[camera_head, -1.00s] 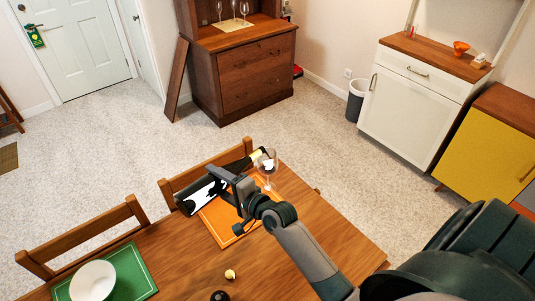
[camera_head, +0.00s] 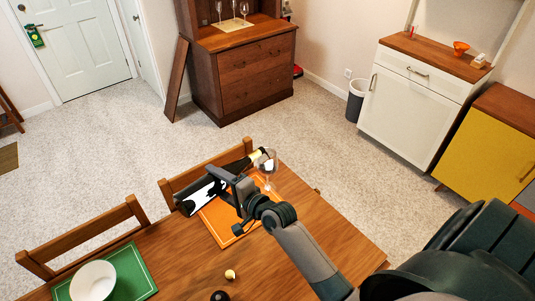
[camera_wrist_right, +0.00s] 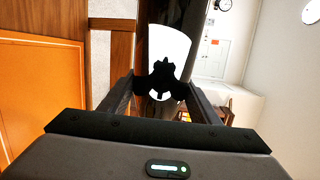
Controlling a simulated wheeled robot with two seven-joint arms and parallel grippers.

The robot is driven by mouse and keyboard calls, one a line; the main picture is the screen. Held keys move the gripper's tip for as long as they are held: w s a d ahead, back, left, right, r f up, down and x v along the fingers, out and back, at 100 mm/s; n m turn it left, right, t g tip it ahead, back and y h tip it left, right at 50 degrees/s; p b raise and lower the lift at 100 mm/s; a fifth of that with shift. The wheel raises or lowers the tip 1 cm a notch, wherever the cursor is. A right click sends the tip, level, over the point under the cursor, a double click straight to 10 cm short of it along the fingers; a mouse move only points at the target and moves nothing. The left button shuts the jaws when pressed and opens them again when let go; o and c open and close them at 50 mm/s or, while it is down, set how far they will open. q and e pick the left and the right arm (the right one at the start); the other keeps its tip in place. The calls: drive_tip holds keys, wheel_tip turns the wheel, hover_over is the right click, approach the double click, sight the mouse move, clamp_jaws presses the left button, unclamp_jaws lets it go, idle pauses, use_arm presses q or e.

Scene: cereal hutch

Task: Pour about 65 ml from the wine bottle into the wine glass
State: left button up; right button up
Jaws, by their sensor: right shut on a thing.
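The dark wine bottle (camera_head: 194,201), with a white label, is tilted far over and lies nearly level above the table. Its neck (camera_head: 241,164) points right, with the mouth at the rim of the wine glass (camera_head: 271,176). The clear glass stands upright by the orange placemat (camera_head: 226,230); any wine in it is too small to tell. My right gripper (camera_head: 222,183) is shut on the bottle's body. In the right wrist view the bottle's label (camera_wrist_right: 169,48) shows between the fingers. My left gripper is not in view.
The wooden table (camera_head: 285,264) also bears a green placemat (camera_head: 136,272) with a white bowl (camera_head: 92,281), a small pale item (camera_head: 230,274) and a dark round item (camera_head: 220,296). Chairs (camera_head: 82,236) stand along the far edge. A hutch (camera_head: 246,75) stands behind.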

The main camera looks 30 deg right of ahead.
drive_tip(key=shift+r, duration=0.15)
wheel_tip(320, 180, down, 2)
drive_tip(key=b, duration=0.3)
drive_tip(key=shift+a+f+n, duration=0.1)
drive_tip(key=shift+f+n, duration=0.15)
drive_tip(key=shift+n, duration=0.15)
drive_tip(key=shift+f+n+h+b, duration=0.3)
drive_tip(key=shift+f+n+b, duration=0.2)
drive_tip(key=shift+f+b, duration=0.45)
drive_tip(key=shift+r, duration=0.1)
drive_tip(key=shift+d+f+n+b, duration=0.2)
drive_tip(key=shift+f+n+b, duration=0.2)
drive_tip(key=shift+f+b, duration=0.55)
drive_tip(key=shift+r, duration=0.3)
drive_tip(key=shift+f+b, duration=0.1)
drive_tip(key=shift+b, duration=0.2)
